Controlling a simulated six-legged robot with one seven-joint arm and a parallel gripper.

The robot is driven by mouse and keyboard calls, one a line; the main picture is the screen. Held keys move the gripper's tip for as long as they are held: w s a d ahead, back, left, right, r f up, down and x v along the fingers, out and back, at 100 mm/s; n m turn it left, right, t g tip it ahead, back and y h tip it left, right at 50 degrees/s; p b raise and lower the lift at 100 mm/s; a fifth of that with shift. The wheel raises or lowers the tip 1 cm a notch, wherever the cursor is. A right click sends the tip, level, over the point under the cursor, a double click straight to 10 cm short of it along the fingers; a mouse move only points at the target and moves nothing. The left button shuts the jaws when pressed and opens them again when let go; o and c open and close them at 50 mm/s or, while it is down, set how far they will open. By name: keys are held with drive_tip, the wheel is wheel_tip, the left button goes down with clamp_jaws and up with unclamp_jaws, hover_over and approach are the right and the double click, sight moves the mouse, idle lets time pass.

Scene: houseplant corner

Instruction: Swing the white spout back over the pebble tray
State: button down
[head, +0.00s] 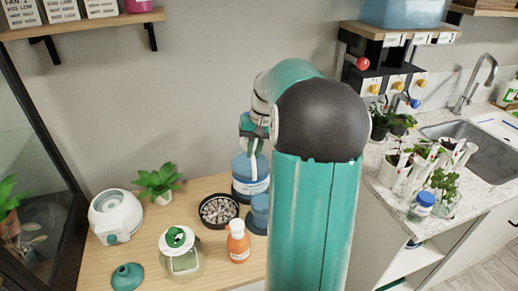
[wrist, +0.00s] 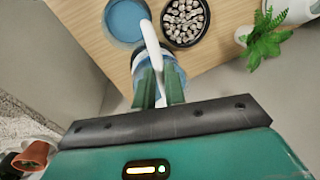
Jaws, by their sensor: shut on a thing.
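The white spout (wrist: 151,38) rises from the top of a blue bottle-like container (wrist: 140,62), which also shows in the head view (head: 250,176). In the wrist view its free end lies over the right edge of a blue dish (wrist: 122,20), beside the pebble tray. The black-rimmed pebble tray (wrist: 185,45) is just right of the spout; in the head view the tray (head: 219,227) sits left of the container. My gripper (wrist: 158,70) is shut on the spout near its base, a green finger on either side. My arm partly hides the gripper in the head view.
A counter with a sink (head: 470,140) is at right.

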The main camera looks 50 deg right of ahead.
drive_tip(key=w+a+m+h, duration=0.1)
drive_tip(key=w+a+m, duration=0.3)
drive_tip(key=w+m, duration=0.3)
drive_tip(key=shift+w+m+t+h, duration=0.3)
drive_tip(key=shift+w+m+t, duration=0.1)
drive_tip(key=shift+m, duration=1)
drive_tip(key=shift+a+r, duration=0.1)
drive_tip(key=c, duration=1.5)
unclamp_jaws()
drive_tip(key=shift+w, duration=0.1)
drive_tip(key=shift+o, duration=0.2)
